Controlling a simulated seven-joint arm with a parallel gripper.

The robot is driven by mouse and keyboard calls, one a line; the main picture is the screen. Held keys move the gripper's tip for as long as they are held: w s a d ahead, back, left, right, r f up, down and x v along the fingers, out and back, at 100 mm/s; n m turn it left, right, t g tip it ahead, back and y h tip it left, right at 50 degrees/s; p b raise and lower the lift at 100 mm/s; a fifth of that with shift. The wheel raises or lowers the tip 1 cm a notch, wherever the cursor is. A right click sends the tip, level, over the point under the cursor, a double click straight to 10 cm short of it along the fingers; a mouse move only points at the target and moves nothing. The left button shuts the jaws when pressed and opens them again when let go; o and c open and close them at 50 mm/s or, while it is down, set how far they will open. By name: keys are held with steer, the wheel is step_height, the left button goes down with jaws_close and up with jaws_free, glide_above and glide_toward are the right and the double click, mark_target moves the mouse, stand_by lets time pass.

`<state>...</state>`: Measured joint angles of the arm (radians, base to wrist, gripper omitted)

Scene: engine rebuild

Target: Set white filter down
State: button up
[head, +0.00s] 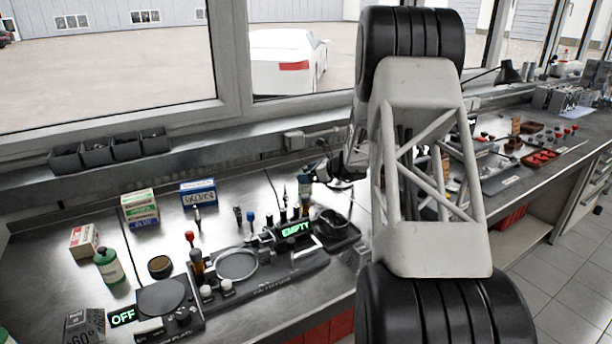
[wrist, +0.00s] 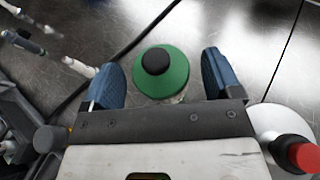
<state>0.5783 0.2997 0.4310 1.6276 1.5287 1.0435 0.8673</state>
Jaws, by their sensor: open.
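My gripper (wrist: 162,68) is open in the wrist view, its two blue fingers spread on either side of a round green top with a black cap (wrist: 170,78). A thin gap shows between each finger and the green top. A little pale surface shows below the green rim; the rest of its body is hidden, so I cannot tell if this is the white filter. In the head view my gripper (head: 325,176) is small and partly hidden by my arm, near the back of the bench by the window sill.
A white round thing with a red knob (wrist: 298,152) sits close to the gripper's right side. The bench holds a green bottle (head: 109,267), small boxes (head: 140,207), a black tray (head: 335,229) and a display reading EMPTY (head: 295,229). Bare metal bench shows beyond the fingers.

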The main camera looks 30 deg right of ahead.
steer(key=v, duration=1.1)
steer(key=shift+a, duration=0.1)
stand_by(0.5)
steer(key=s+a+r+n+g, duration=0.2)
steer(key=s+a+r+n, duration=0.25)
steer(key=a, duration=0.55)
steer(key=s+a+r+n+g+h, duration=0.1)
steer(key=s+a+r+n+g, duration=0.2)
steer(key=s+a+n, duration=0.5)
steer(key=s+a+r+n+g, duration=0.1)
steer(key=s+a+r+g, duration=0.2)
steer(key=a, duration=0.9)
steer(key=s+a+n+h, duration=0.2)
steer(key=s+n, duration=0.3)
steer(key=s, duration=0.5)
steer(key=s+a+n+h, duration=0.2)
steer(key=s+a+n, duration=0.3)
steer(key=s, duration=0.5)
steer(key=s+a+n+h, duration=0.3)
steer(key=s+a+n, duration=0.1)
steer(key=s, duration=0.6)
steer(key=shift+a+n, duration=0.25)
steer(key=shift+n, duration=0.3)
